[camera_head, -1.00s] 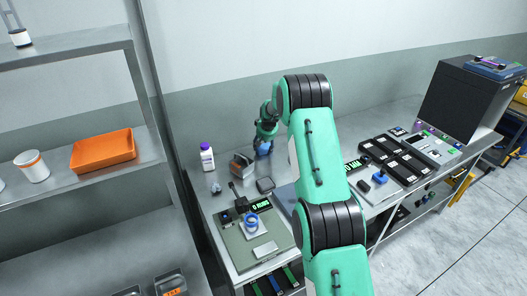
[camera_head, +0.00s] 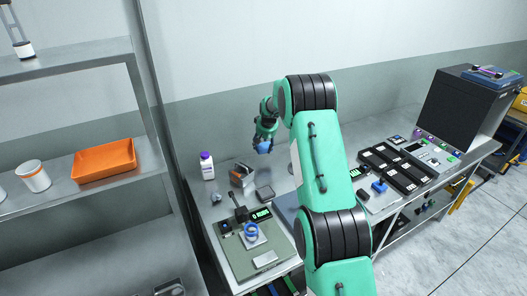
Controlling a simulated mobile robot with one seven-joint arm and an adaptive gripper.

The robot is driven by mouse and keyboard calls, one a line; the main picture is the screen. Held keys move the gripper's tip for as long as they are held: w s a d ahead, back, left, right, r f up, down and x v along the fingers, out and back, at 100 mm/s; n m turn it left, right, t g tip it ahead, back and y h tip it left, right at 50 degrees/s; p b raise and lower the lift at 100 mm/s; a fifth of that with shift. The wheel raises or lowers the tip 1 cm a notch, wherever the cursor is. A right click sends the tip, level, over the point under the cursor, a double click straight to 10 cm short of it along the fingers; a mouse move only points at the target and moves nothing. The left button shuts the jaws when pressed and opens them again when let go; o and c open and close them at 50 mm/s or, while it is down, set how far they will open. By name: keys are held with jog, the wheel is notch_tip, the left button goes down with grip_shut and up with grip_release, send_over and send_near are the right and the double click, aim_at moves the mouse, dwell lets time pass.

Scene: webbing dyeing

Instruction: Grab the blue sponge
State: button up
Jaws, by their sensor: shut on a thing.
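The blue sponge (camera_head: 264,147) is a small light-blue piece at the end of my arm, above the back of the metal table (camera_head: 208,228). My gripper (camera_head: 263,141) is shut on it and points down at it. My fingers and wrist cover part of the sponge, so its full shape does not show. It appears held a little above the table.
A white bottle with a purple cap (camera_head: 207,166), a grey-brown block (camera_head: 242,175) and a dark pad (camera_head: 265,193) stand near the gripper. A scale (camera_head: 250,240) is in front. Black trays (camera_head: 397,168) lie right. A shelf with an orange tray (camera_head: 104,160) is left.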

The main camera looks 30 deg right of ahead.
aim_at(263, 144)
jog(key=shift+r, duration=1.7)
jog(key=shift+s+d+p, duration=0.1)
jog(key=shift+s+p, duration=0.05)
jog(key=shift+p, duration=0.15)
